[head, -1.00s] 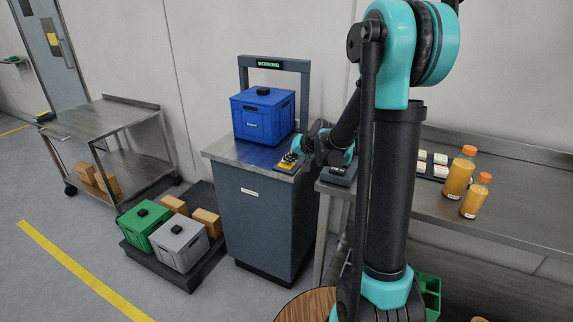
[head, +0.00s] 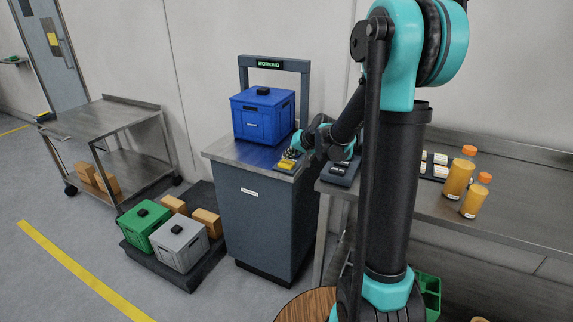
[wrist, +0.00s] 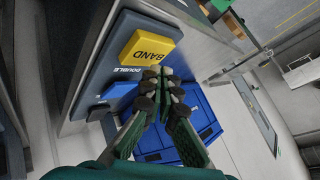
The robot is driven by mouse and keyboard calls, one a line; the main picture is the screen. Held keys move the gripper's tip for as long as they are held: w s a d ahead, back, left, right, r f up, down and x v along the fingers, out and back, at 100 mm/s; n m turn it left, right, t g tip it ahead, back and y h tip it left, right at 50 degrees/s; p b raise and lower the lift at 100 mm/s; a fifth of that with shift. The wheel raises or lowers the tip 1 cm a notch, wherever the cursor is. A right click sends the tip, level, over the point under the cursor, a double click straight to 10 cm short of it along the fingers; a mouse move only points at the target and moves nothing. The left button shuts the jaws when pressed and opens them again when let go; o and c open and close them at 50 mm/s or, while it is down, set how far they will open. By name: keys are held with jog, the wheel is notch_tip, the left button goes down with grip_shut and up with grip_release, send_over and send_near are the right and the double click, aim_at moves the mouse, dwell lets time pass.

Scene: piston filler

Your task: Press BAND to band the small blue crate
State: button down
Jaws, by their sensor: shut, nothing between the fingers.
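The small blue crate (head: 263,117) sits on the banding machine's top (head: 222,150), under a dark arch whose green display (head: 268,65) reads WORKING. It also shows in the wrist view (wrist: 198,112), behind my fingers. The yellow BAND button (wrist: 147,55) is on a dark panel, with a blue DOUBLE button (wrist: 119,90) beside it. In the head view the yellow button (head: 286,164) is at the machine's front right corner. My gripper (wrist: 157,75) is shut and empty, its fingertips close to the BAND button's edge. I cannot tell whether they touch it.
A pallet (head: 189,280) on the floor holds a green crate (head: 144,226), a grey crate (head: 179,242) and cardboard boxes. A steel cart (head: 108,121) stands at left. At right, a steel bench (head: 510,210) holds orange bottles (head: 459,175).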

aim_at(288, 164)
jog(key=shift+r, duration=2.55)
jog(key=shift+s, duration=0.1)
jog(key=s+d+f+g+h, duration=0.1)
jog(key=s+d+f, duration=0.3)
jog(key=s, duration=0.7)
jog(key=s+d+f+n+g+h, duration=0.1)
jog(key=s+d+f, duration=0.3)
jog(key=s, duration=0.7)
jog(key=s+d+f+g+h, duration=0.1)
jog(key=s+d+f+h, duration=0.2)
jog(key=s, duration=0.8)
notch_tip(288, 164, down, 3)
jog(key=shift+s+d+r+n, duration=0.2)
jog(key=shift+d+n, duration=0.2)
jog(key=shift+d, duration=0.25)
dwell(0.8)
